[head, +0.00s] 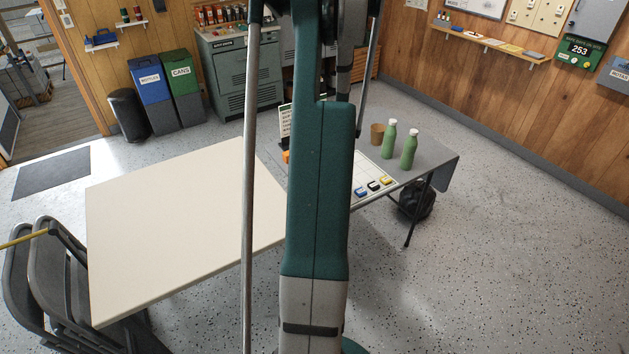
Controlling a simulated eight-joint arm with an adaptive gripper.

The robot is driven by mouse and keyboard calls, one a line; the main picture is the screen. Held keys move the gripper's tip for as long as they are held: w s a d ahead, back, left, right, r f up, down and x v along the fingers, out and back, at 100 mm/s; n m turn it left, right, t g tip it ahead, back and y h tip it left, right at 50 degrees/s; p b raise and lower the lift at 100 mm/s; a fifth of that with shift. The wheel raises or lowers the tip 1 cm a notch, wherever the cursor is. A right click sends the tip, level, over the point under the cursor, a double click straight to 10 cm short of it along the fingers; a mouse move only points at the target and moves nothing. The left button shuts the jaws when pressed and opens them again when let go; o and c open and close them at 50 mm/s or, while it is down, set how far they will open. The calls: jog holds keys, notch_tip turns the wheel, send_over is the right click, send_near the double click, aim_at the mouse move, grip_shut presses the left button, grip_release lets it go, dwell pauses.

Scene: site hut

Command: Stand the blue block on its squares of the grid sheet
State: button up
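A small blue block (361,192) lies on the grey table, at the near edge of the white grid sheet (362,174). I cannot tell whether it rests on the sheet or just beside it, nor on which squares. A black block (373,186) and a yellow block (386,180) lie in a row to its right. My own arm stands upright across the middle of the view and hides the left part of the sheet. My gripper is not in view.
Two green bottles (389,140) (409,149) and a brown cup (377,134) stand behind the sheet on the grey table (437,150). An orange object (286,156) and a lettered board (285,125) show left of my arm. A bare cream table (180,215) fills the left.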

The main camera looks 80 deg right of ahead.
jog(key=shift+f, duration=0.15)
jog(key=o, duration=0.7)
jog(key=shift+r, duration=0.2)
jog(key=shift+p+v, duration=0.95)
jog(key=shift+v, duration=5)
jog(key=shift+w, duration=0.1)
